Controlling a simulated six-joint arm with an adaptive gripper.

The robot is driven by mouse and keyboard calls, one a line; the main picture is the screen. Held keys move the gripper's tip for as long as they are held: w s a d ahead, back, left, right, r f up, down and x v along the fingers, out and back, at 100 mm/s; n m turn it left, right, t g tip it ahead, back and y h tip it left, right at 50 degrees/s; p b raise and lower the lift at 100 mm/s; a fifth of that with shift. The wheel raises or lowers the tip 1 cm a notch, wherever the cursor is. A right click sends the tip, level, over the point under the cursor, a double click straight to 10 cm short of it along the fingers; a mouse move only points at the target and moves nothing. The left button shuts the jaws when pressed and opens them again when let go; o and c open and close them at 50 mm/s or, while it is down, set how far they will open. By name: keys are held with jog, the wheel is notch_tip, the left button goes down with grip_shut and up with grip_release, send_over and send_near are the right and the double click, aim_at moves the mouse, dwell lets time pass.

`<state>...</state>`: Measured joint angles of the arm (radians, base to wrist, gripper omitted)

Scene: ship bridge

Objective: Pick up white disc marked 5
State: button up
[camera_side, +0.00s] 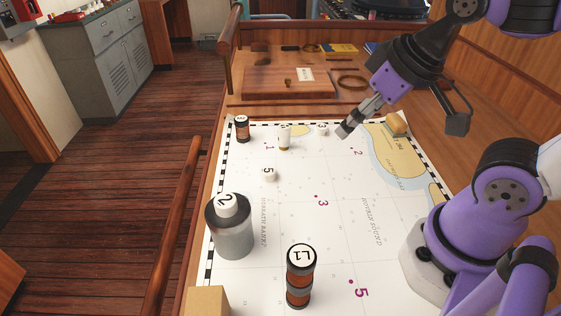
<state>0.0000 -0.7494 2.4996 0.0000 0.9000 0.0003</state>
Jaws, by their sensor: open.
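The white disc marked 5 (268,174) lies on the chart (330,235), left of its middle, with its number showing on top. My gripper (345,131) is open and empty. It is in the air over the far part of the chart, to the right of the disc and farther back, clearly apart from it. Its fingers point down and to the left. The gap between the fingertips is hard to make out at this angle.
A grey cylinder (235,240) with a white disc marked 2 (227,204) on top stands nearer. A black and orange cylinder marked L1 (299,284) stands in front. Another dark cylinder (242,130), a white and tan piece (285,137) and a small white disc (322,130) are at the back.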

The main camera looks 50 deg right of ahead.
jog(key=w+a+m+g, duration=0.1)
jog(key=w+m+g, duration=0.1)
jog(key=w, duration=0.4)
jog(key=m+g, duration=0.2)
send_near(268, 170)
jog(key=f, duration=0.2)
jog(key=shift+w+a+f+m+h, duration=0.25)
jog(key=shift+w+a+m+h, duration=0.05)
jog(key=shift+w, duration=0.1)
jog(key=f, duration=0.6)
jog(key=shift+w+d, duration=0.2)
jog(key=shift+d, duration=0.05)
jog(key=shift+c, duration=0.5)
jog(key=c, duration=1)
